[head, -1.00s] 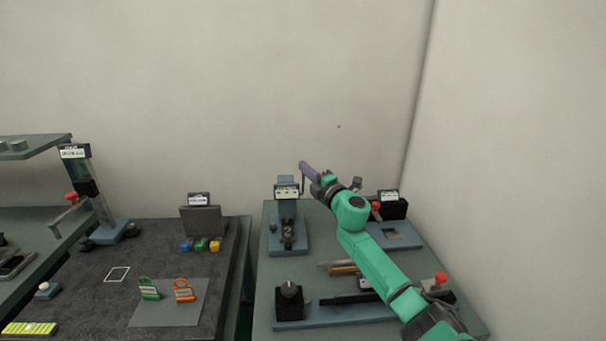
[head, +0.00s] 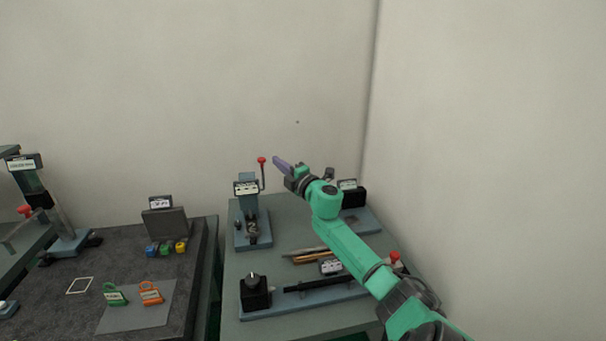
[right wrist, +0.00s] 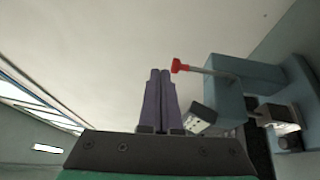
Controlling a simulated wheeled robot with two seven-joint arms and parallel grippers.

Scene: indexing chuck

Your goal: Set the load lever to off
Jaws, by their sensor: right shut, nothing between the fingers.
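A lever with a red knob (head: 262,160) stands upright at the right side of a blue-grey device (head: 247,216) with a small label plate, on the right-hand bench. My right gripper (head: 278,161) has purple fingers, shut and empty, just right of the knob in the head view. In the right wrist view the fingers (right wrist: 160,72) are together, and the red knob (right wrist: 177,66) is close to the right of their tips with a small gap in the picture. Depth between them is hard to judge. The label is too small to read. My left gripper is not in view.
A blue base with a black knob box (head: 255,291) lies in front on the same bench. Another red knob (head: 394,257) shows beside my right arm. A black labelled box (head: 350,196) stands behind the arm. Padlock-shaped tags (head: 151,293) lie on the dark left bench.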

